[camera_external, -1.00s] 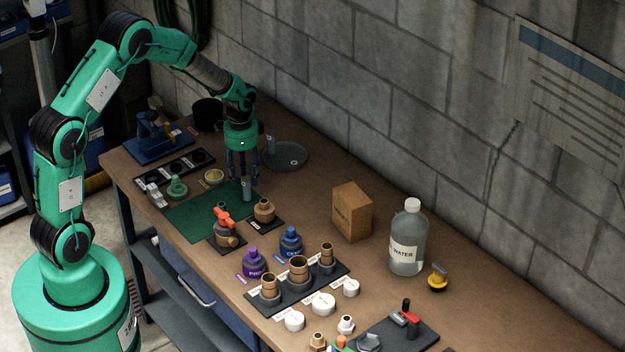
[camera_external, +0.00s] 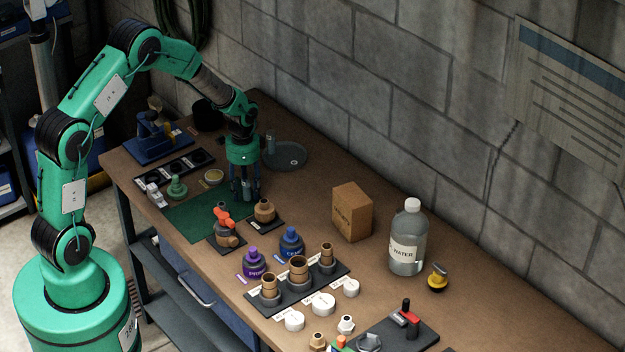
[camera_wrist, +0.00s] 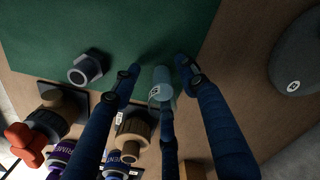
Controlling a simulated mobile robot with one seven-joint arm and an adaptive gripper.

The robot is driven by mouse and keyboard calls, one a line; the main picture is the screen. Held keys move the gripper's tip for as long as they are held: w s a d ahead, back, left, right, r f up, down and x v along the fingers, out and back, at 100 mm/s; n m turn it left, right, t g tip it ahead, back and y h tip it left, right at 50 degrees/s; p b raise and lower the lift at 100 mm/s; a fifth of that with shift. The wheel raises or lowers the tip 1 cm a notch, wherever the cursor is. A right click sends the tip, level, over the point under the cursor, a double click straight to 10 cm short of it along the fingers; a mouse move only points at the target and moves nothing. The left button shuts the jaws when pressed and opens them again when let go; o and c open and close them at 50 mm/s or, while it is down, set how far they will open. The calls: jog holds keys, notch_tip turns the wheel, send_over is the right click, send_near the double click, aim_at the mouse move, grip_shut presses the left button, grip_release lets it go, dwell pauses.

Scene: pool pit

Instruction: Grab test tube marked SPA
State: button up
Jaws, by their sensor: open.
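A small grey-blue tube (camera_external: 247,196) stands near the right edge of the green mat (camera_external: 187,218). In the wrist view a pale translucent tube (camera_wrist: 160,88) with a small label is between the fingers; I cannot read the label. My gripper (camera_external: 245,194) points down with its blue fingers around the tube, and they partly hide it in the external view. In the wrist view the gripper (camera_wrist: 158,82) is open, with fingers on both sides of the tube.
A brass fitting (camera_external: 264,210) and an orange-handled valve (camera_external: 223,222) stand close in front of the gripper. A grey hex fitting (camera_wrist: 86,69) is left of the fingers in the wrist view. A cardboard box (camera_external: 352,212) and water bottle (camera_external: 408,240) stand to the right.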

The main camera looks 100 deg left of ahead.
jog(key=shift+c, duration=0.3)
jog(key=c, duration=1)
jog(key=shift+o, duration=0.2)
